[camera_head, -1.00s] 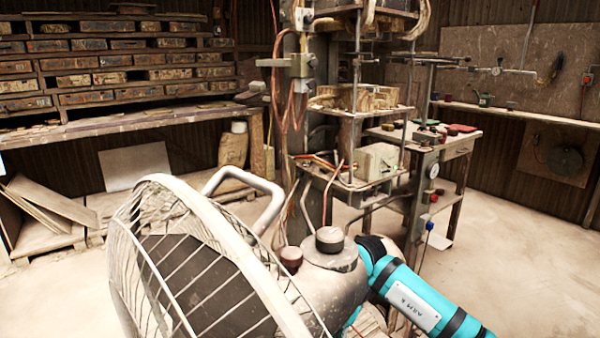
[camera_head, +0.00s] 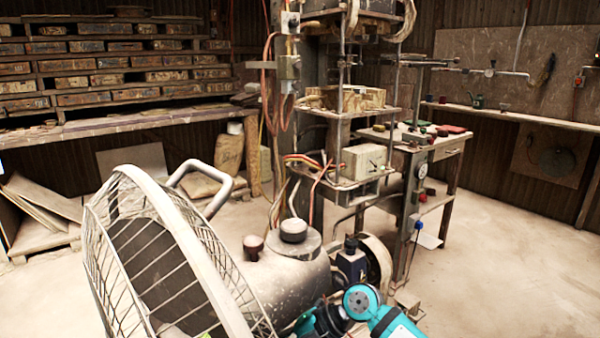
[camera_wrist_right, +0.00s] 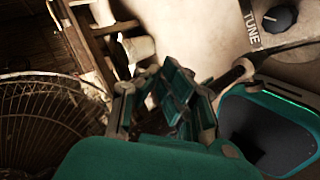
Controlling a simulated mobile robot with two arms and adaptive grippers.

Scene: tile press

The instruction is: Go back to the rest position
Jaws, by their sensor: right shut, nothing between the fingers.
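My right gripper (camera_wrist_right: 168,90) shows in the right wrist view with its teal and grey fingers shut and nothing between them. Part of my teal right arm (camera_head: 395,322) shows at the bottom edge of the head view. A dark teal part beside it is too cut off there to show the fingers. My left gripper is in neither view.
A caged fan (camera_head: 160,250) stands close at lower left, with its cage also in the wrist view (camera_wrist_right: 45,120). Behind it stands the press (camera_head: 360,165). A side table (camera_head: 450,150) and brick shelves (camera_head: 110,75) stand farther back. The floor (camera_head: 500,270) at right is clear.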

